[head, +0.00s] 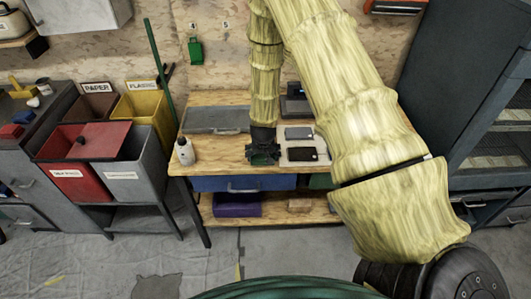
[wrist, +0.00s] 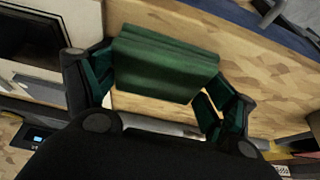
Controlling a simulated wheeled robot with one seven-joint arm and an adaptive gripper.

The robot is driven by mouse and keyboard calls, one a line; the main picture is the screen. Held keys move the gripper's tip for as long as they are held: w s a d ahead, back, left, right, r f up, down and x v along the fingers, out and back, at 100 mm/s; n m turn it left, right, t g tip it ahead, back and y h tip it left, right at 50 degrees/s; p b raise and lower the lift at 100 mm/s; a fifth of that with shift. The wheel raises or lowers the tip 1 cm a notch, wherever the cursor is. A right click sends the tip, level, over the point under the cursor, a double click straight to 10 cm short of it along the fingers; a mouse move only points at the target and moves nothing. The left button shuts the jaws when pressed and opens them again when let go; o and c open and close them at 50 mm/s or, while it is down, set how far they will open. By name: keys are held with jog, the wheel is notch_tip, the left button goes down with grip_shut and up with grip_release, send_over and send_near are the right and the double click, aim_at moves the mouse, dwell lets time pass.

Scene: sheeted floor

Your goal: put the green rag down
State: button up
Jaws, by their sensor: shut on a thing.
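The green rag (wrist: 165,62) is a folded dark green cloth held between the two fingers of my gripper (wrist: 158,84) in the wrist view. Light wood shows below and around the rag. In the head view my gripper (head: 263,152) points down at the front part of the wooden workbench top (head: 225,155). Only a small bit of green (head: 263,160) shows between its fingers there. I cannot tell whether the rag touches the bench top.
A white bottle (head: 185,152) stands left of my gripper. A dark flat item (head: 303,154) and a grey one (head: 299,133) lie close on its right. A grey flat case (head: 215,119) lies behind left. Bare wood shows between bottle and gripper.

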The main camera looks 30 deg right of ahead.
jog(key=o, duration=0.9)
jog(key=shift+o, duration=0.2)
jog(key=shift+r, duration=0.2)
jog(key=shift+b+v, duration=1.8)
jog(key=shift+v, duration=4.05)
jog(key=s+a+f+n+g, duration=0.15)
jog(key=s+a+f, duration=0.35)
jog(key=s+f, duration=0.5)
jog(key=s+a+f+n, duration=0.1)
jog(key=s+a+f, duration=0.3)
jog(key=s, duration=0.4)
jog(key=s+a+f+n+g+y, duration=0.1)
jog(key=s+a+f+n, duration=0.1)
jog(key=s+f, duration=0.4)
jog(key=s+a+f+n+g+y, duration=0.1)
jog(key=s+a+f, duration=0.4)
jog(key=s, duration=0.6)
jog(key=shift+s+a, duration=0.3)
jog(key=shift+a, duration=0.05)
jog(key=shift+n, duration=0.25)
